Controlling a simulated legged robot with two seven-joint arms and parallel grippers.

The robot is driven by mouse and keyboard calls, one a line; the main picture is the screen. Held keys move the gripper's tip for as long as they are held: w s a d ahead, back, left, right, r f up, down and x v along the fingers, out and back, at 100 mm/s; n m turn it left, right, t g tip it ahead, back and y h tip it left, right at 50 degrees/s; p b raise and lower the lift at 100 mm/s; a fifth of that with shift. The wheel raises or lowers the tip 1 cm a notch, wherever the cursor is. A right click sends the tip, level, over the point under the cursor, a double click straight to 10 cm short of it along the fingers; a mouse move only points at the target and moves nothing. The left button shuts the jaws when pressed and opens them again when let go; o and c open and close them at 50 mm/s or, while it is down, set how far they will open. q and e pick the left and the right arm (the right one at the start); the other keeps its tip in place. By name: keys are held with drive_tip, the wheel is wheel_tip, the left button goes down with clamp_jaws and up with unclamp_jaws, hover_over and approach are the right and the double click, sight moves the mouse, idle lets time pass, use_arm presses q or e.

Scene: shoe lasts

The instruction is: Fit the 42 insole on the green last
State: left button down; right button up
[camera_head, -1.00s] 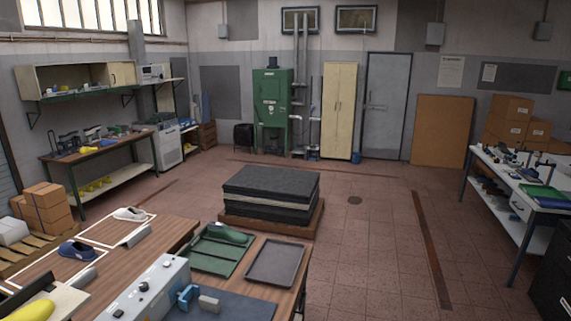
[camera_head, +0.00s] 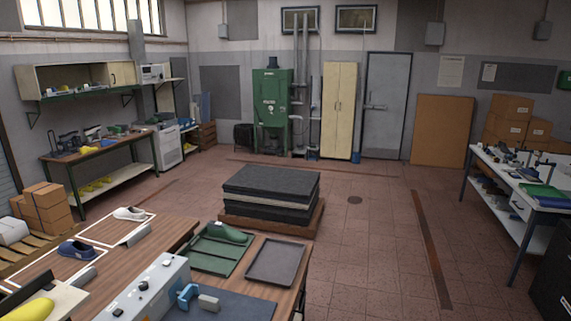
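A green last (camera_head: 228,233) lies in a green tray (camera_head: 208,264) on the wooden workbench (camera_head: 173,233) in front of me. A dark, empty-looking tray (camera_head: 274,262) sits to the right of it. I cannot make out an insole or a 42 mark in this view. A blue shoe-shaped piece (camera_head: 77,249) and a white one (camera_head: 130,213) lie in white-outlined areas on the bench's left part. A yellow last (camera_head: 32,310) shows at the lower left corner. Neither of my grippers is in view.
A grey control box (camera_head: 145,287) and a blue clamp-like part (camera_head: 188,295) stand at the bench's front. A stack of dark sheets (camera_head: 268,194) sits on a pallet behind the bench. Open tiled floor (camera_head: 375,245) lies to the right, up to a white-topped bench (camera_head: 520,178).

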use_arm(q)
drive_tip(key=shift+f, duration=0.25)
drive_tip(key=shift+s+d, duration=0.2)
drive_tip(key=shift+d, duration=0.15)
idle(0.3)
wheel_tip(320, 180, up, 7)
drive_tip(key=p, duration=0.8)
